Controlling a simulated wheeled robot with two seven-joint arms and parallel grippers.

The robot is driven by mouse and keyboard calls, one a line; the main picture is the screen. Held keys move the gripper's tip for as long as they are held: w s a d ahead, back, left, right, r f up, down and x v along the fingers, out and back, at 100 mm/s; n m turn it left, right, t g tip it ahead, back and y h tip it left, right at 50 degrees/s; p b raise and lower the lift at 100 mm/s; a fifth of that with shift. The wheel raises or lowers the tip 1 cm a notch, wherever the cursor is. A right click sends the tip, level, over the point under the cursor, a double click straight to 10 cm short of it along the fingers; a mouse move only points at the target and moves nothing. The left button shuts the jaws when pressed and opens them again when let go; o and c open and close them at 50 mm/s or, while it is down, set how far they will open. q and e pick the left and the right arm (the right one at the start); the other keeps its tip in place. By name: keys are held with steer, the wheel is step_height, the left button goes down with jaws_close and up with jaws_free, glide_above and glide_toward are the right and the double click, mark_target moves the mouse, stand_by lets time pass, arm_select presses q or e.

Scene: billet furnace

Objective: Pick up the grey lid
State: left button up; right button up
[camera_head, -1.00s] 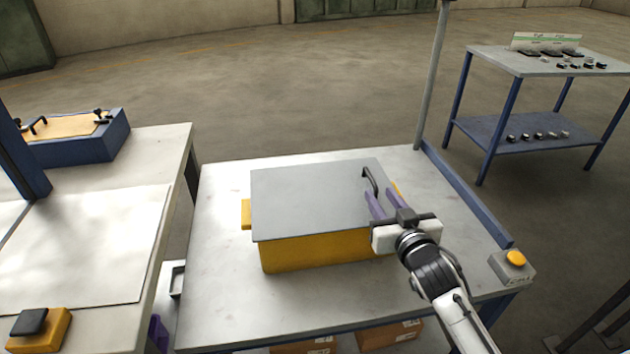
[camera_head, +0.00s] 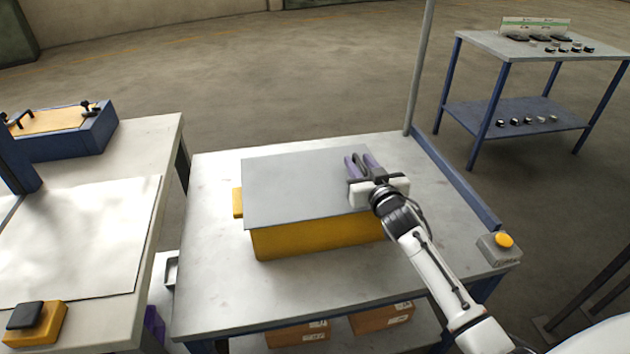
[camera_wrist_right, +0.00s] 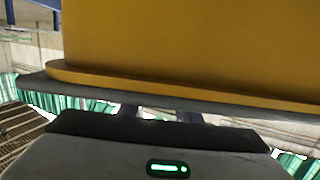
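The grey lid (camera_head: 290,185) is a flat plate lying on the yellow box (camera_head: 310,239) on the middle table. Its dark handle (camera_head: 361,163) is near the right edge, mostly hidden by my right gripper. My right gripper (camera_head: 361,158) has its purple fingers apart, one on each side of the handle, just above the lid. I cannot tell whether they touch the handle. In the right wrist view, the lid's edge (camera_wrist_right: 160,98) lies against the yellow box (camera_wrist_right: 190,45), with the gripper's fingers partly hidden behind it. My left gripper is not in view.
The table (camera_head: 215,290) has bare room around the box. A grey box with a yellow button (camera_head: 504,240) sits at its right corner, and a post (camera_head: 421,70) rises at the back. Another table (camera_head: 80,240) stands left, a blue rack (camera_head: 512,110) back right.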

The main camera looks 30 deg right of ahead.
jaws_close()
steer(key=shift+r, duration=0.1)
stand_by(1.2)
